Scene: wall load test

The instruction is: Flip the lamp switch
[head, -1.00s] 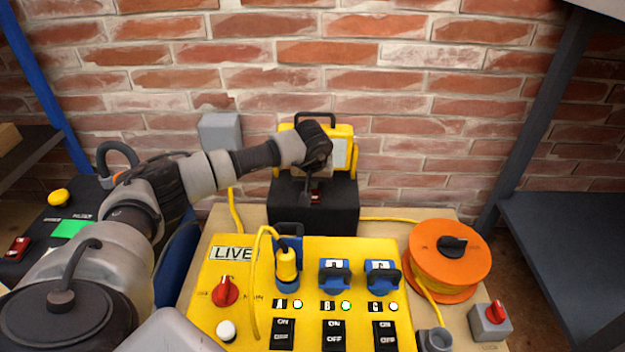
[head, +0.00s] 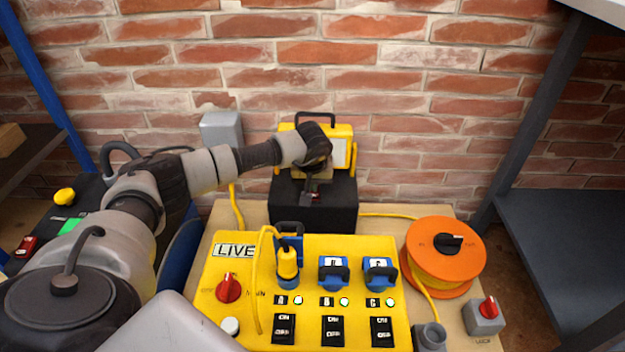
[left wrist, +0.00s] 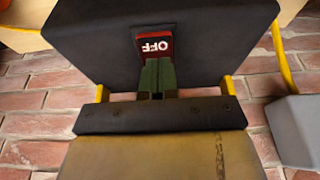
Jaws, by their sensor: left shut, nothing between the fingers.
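The yellow work lamp (head: 341,150) stands on a black base (head: 290,212) against the brick wall. A small red switch (head: 316,196) is on the base's front. It shows large in the left wrist view (left wrist: 154,45), where its OFF marking reads upside down. My left gripper (head: 313,192) is in front of the base, partly covering the lamp. In the left wrist view its shut, empty fingers (left wrist: 157,68) overlap the switch's lower edge in the picture; I cannot tell whether they touch it. My right gripper is out of view.
A yellow panel (head: 360,247) with plugs, switches and a LIVE label lies in front of the lamp. An orange cable reel (head: 418,243) and a grey box with a red knob (head: 482,318) are at right. A grey wall box (head: 221,128) is behind my left arm.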

